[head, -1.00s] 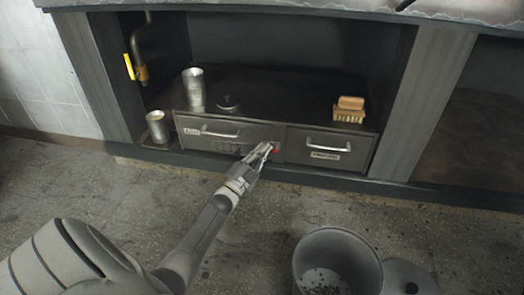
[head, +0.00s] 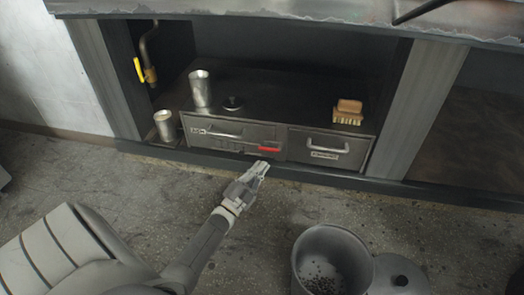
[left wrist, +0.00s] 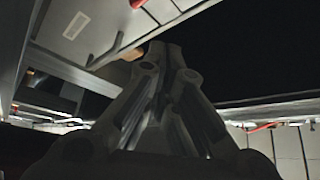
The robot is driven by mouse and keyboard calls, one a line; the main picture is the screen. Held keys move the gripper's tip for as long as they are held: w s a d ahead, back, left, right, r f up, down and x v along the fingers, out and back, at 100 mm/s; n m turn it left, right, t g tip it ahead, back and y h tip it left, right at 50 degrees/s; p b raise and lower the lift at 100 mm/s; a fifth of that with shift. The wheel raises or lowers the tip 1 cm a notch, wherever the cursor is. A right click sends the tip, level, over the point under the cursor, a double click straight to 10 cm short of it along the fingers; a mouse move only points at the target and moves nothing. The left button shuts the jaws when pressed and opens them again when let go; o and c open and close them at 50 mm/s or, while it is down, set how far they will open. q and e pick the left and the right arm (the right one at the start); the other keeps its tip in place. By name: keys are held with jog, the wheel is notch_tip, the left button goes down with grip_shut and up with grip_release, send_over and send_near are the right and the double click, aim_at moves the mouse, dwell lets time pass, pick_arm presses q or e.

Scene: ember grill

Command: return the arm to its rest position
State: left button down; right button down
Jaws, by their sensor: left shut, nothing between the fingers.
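My left gripper (head: 262,166) is shut and empty. It points up toward the cabinet, just in front of the left drawer (head: 225,134) and apart from it in the head view. In the left wrist view its closed fingers (left wrist: 165,62) fill the middle. A red bar (head: 269,149) shows at the lower right of the left drawer's front. A red part also shows at the top of the left wrist view (left wrist: 138,3). My right gripper is not in view.
A metal cup (head: 200,89) and a dark lid (head: 233,103) stand on the drawer unit, with a brush (head: 348,113) at right. Another cup (head: 165,126) stands lower left. A yellow-handled valve (head: 138,69) is behind. A bucket (head: 300,262) with dark bits and a lid (head: 400,281) are on the floor.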

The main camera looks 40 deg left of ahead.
pick_arm(q)
jog(key=shift+s+d+f, duration=0.25)
jog(key=shift+s+f, duration=0.15)
jog(key=shift+s, duration=0.15)
